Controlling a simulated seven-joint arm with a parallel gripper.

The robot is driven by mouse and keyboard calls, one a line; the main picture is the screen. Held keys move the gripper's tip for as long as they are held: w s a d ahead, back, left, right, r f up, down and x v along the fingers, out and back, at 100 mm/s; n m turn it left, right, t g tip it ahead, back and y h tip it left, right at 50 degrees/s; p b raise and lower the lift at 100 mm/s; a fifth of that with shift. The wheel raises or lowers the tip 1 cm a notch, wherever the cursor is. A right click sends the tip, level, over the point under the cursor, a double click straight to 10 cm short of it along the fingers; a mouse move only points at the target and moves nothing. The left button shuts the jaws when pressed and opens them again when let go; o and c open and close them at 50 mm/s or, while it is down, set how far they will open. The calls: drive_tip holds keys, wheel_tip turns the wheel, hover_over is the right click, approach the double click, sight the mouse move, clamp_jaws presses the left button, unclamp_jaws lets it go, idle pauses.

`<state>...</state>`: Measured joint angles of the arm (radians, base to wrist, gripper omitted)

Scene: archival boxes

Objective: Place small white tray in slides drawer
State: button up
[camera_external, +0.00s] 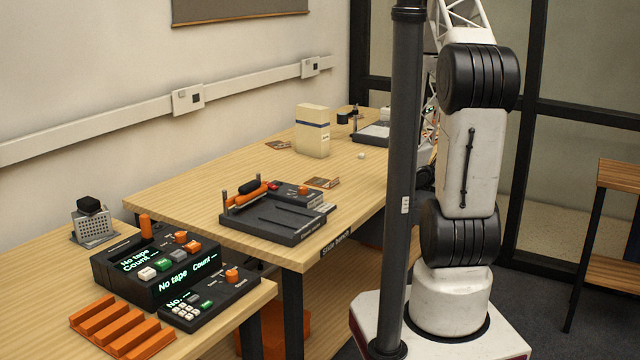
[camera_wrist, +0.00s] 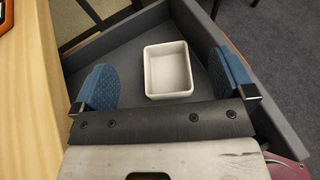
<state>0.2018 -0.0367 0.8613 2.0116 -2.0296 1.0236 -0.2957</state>
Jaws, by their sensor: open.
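In the wrist view a small white tray (camera_wrist: 168,70) sits upright inside a grey drawer (camera_wrist: 128,54), resting on its floor near the back wall. The tray is empty. My gripper (camera_wrist: 166,88) is open, with one blue finger on each side of the tray. The left finger has a clear gap to the tray, and the right finger is also apart from it. I cannot tell the exact height of the fingers above the drawer floor. No label shows on the drawer. In the external view my gripper, the tray and the drawer are hidden.
The wooden bench (camera_external: 170,195) edge runs along the left of the drawer in the wrist view. On the bench stand a dark device with an orange roller (camera_external: 275,225), a cream box (camera_external: 312,132) and small cards. Dark control boxes (camera_external: 150,270) stand on the nearer table.

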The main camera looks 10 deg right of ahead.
drive_tip(key=s+a+r+m+g+y, duration=0.1)
drive_tip(key=s+a+r+m+g, duration=0.1)
drive_tip(key=s+r+m, duration=0.3)
drive_tip(key=s+a+r+m+g, duration=0.1)
drive_tip(key=a+r+m, duration=0.15)
drive_tip(key=r, duration=0.45)
drive_tip(key=s+a+r+m+g+y, duration=0.1)
drive_tip(key=s+r+m+g, duration=0.1)
drive_tip(key=s+r+m, duration=0.3)
drive_tip(key=s+a+r+m+t+y, duration=0.1)
drive_tip(key=s+a+r+m+y, duration=0.4)
drive_tip(key=s+a+r, duration=0.2)
drive_tip(key=s+a+r+m+t+y, duration=0.1)
drive_tip(key=s+a+r+m+y, duration=0.4)
drive_tip(key=s+a+r, duration=0.3)
drive_tip(key=a+r, duration=0.1)
drive_tip(key=a, duration=0.3)
drive_tip(key=shift+a+r+t+y, duration=0.15)
drive_tip(key=shift+t+y, duration=0.15)
